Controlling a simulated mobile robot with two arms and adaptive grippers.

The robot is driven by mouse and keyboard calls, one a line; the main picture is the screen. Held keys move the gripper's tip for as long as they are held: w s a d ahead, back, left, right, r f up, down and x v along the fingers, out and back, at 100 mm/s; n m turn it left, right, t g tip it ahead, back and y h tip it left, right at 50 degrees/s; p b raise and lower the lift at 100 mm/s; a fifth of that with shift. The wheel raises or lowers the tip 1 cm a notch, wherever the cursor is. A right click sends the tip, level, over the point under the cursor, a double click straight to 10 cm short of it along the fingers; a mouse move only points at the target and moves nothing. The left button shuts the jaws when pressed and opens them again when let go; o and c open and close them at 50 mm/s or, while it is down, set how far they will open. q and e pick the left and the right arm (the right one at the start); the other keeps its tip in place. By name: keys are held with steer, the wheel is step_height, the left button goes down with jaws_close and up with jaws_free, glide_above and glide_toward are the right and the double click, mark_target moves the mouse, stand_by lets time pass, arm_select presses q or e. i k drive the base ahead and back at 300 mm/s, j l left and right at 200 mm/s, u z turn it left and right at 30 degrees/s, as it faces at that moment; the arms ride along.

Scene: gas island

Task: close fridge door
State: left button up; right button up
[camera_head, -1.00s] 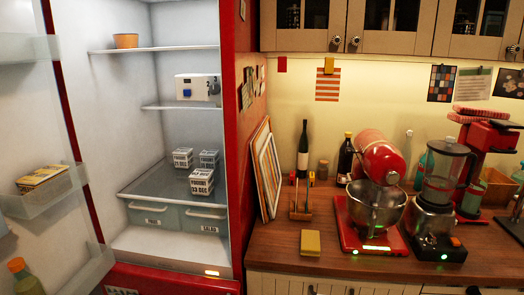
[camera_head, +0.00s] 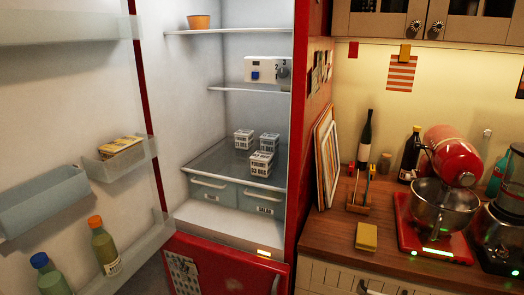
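The red fridge (camera_head: 313,120) stands in the middle of the view with its upper compartment open. Its door (camera_head: 70,125) is swung wide open to the left, showing the white inner side with shelves. The door bins hold a yellow pack (camera_head: 120,148), a bottle with an orange cap (camera_head: 104,246) and a bottle with a blue cap (camera_head: 48,275). Inside the fridge are several yogurt cups (camera_head: 261,164), an orange bowl (camera_head: 199,22) and a white box with a dial (camera_head: 267,70). The door's outer side and handle are hidden. Neither of my grippers is in view.
A wooden counter (camera_head: 335,238) to the right carries a red stand mixer (camera_head: 452,157), a blender (camera_head: 508,205), dark bottles, a yellow sponge (camera_head: 366,236) and leaning boards (camera_head: 327,155). A lower red fridge panel (camera_head: 225,272) is shut.

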mark_target(70, 90)
steer(key=z, duration=0.15)
steer(key=j+z, duration=0.4)
steer(key=j, duration=0.25)
steer(key=j+z, duration=0.45)
steer(key=j, duration=0.75)
steer(key=k+j, duration=0.15)
steer(key=j, duration=0.4)
steer(key=j+z, duration=0.1)
steer(key=j, duration=0.5)
steer(key=k+j, duration=0.15)
steer(key=j, duration=0.4)
steer(key=j+z, duration=0.1)
steer(key=j, duration=0.45)
steer(key=k+j, duration=0.15)
steer(key=j, duration=0.4)
